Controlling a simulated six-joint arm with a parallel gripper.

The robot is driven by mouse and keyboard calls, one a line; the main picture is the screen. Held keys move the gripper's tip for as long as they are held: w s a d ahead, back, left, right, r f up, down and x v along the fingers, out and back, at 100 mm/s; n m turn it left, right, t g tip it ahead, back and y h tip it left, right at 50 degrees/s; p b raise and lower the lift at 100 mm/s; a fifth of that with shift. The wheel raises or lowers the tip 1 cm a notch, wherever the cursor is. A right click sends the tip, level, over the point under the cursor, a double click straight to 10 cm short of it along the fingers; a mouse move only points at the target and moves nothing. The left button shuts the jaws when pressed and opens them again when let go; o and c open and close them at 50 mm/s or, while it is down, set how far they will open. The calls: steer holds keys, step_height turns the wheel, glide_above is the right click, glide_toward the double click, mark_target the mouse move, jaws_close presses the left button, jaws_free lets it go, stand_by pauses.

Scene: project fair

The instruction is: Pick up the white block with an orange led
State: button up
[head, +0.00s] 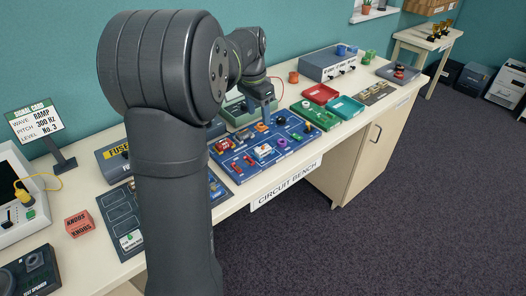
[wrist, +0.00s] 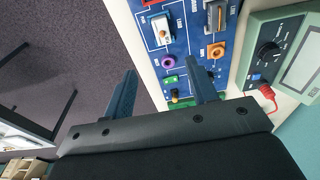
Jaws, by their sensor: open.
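The white block with an orange LED (head: 264,150) sits on the blue circuit board (head: 238,167) on the bench, near its front edge. In the wrist view the white block (wrist: 162,36) is near the top, beyond my fingertips. My gripper (head: 266,118) is open and empty above the far part of the board in the head view. In the wrist view my gripper (wrist: 160,66) has its fingers spread, with the bench edge between them. The block is apart from both fingers.
A purple ring part (wrist: 168,61), an orange part (wrist: 217,50) and a green part (wrist: 172,82) lie near the fingers. A green meter (wrist: 262,60) stands beside the board. Red tray (head: 320,94) and green tray (head: 346,106) lie right of it. The dark floor is open.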

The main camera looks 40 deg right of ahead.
glide_above(263, 146)
steer(key=f, duration=0.9)
steer(key=shift+s+a+f, duration=0.1)
steer(key=shift+a, duration=0.3)
steer(key=shift+w+d+f, duration=0.1)
steer(key=shift+d+f, duration=0.1)
steer(key=shift+f, duration=1.15)
steer(key=shift+w+d+f, duration=0.1)
steer(key=shift+d+f, duration=0.05)
steer(key=shift+f, duration=1.2)
steer(key=c, duration=1.1)
